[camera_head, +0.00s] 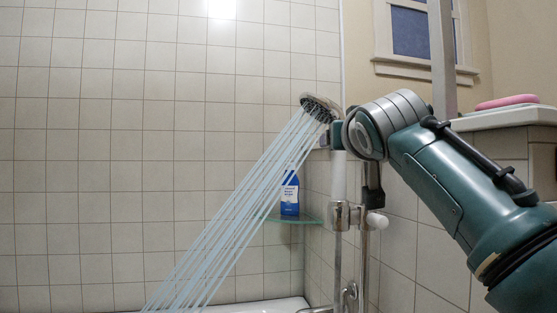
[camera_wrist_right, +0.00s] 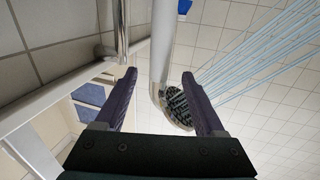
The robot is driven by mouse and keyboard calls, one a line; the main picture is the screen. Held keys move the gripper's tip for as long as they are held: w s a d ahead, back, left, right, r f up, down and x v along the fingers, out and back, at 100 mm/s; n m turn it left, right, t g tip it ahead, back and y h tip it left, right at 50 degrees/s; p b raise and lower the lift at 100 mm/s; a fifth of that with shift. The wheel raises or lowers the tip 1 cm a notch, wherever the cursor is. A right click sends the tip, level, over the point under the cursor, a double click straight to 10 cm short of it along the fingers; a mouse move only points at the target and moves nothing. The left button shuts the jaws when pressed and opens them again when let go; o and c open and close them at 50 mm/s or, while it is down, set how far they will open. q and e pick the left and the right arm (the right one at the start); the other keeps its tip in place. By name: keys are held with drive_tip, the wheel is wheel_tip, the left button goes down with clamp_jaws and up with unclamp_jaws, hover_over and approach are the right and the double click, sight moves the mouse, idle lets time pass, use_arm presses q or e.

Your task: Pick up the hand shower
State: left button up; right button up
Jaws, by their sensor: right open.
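The hand shower (camera_head: 320,106) sits in its holder (camera_head: 341,215) on a metal riser rail, its round head tilted down to the left and spraying water. Its white handle (camera_head: 339,178) stands upright below the head. My right arm reaches in from the right, and its wrist covers part of the rail and handle. In the right wrist view my right gripper (camera_wrist_right: 159,73) is open. The handle (camera_wrist_right: 163,40) shows between its two fingers with a gap on each side, and the spray head (camera_wrist_right: 178,104) shows near the right finger. My left gripper is not in view.
A blue bottle (camera_head: 290,194) stands on a glass corner shelf (camera_head: 293,221) left of the rail. A white tub rim (camera_head: 255,307) shows at the bottom. A pink object (camera_head: 507,102) lies on a ledge (camera_head: 500,119) at right. Tiled walls surround the area.

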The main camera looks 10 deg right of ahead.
sight(339, 159)
drive_tip(key=shift+f+b+x, duration=0.1)
drive_tip(key=shift+b+x, duration=0.3)
drive_tip(key=shift+x, duration=1)
drive_tip(key=shift+f+b+x, duration=0.15)
drive_tip(key=shift+b+x, duration=0.2)
drive_tip(key=shift+x, duration=1)
clamp_jaws()
